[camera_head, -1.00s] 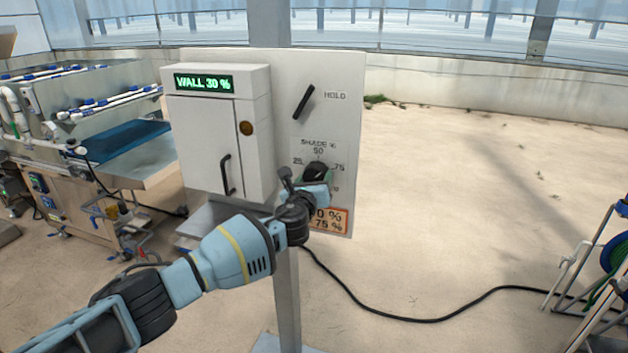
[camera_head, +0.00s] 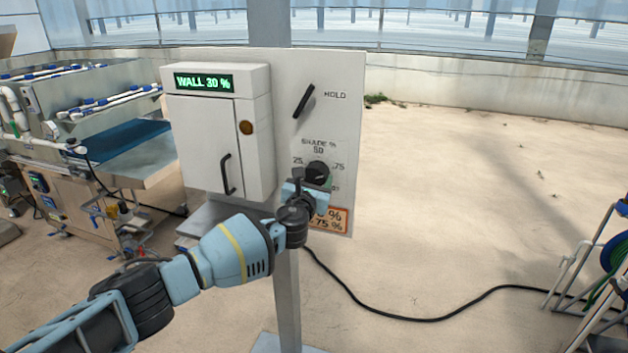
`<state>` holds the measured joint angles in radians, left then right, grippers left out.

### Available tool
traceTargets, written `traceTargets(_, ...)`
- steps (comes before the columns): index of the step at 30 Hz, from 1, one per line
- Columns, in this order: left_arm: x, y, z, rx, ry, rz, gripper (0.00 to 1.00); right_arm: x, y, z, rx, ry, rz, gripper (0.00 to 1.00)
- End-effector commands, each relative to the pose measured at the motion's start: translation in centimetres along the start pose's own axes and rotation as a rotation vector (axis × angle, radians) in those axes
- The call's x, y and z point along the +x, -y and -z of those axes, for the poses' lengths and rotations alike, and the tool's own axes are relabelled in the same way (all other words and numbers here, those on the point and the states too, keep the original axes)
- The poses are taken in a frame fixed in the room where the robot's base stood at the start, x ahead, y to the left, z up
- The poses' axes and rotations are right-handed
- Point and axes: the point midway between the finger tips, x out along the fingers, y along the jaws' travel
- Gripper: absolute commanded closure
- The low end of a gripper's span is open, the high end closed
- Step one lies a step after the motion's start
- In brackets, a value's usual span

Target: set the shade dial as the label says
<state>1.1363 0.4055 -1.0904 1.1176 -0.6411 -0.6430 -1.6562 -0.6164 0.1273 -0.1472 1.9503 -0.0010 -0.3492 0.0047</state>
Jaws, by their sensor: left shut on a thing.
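The shade dial (camera_head: 319,168) is a black round knob on the white panel, with marks 25, 50 and 75 around it under the words SHADE %. My left gripper (camera_head: 314,181) is at the dial and shut on it, covering its lower left part. The dial's pointer cannot be made out. The orange-framed label (camera_head: 333,221) below is partly hidden by my wrist; "%" and "75 %" show on it. A green display (camera_head: 204,83) reads WALL 30 %. My right gripper is not in view.
A white box (camera_head: 205,140) with a door handle (camera_head: 226,174) stands left of the dial. A black lever (camera_head: 303,101) marked HOLD is above it. A black cable (camera_head: 420,319) crosses the floor. The floor right of the panel is mostly open.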

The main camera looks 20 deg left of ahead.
Motion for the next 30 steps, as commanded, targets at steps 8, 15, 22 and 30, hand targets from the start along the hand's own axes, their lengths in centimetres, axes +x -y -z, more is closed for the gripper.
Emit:
traceTargets(8,0.0,-0.1,-0.1,-0.001,0.002,-0.002,0.35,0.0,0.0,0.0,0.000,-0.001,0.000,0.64)
traceTargets(15,0.0,-0.1,-0.1,-0.001,0.001,-0.001,0.20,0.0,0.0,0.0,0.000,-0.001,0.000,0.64)
traceTargets(22,-0.1,0.0,0.0,-0.002,0.001,0.000,0.20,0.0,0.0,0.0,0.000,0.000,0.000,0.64)
traceTargets(30,-2.1,0.0,0.1,-0.002,0.000,0.001,0.20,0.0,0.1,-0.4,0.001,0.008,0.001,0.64)
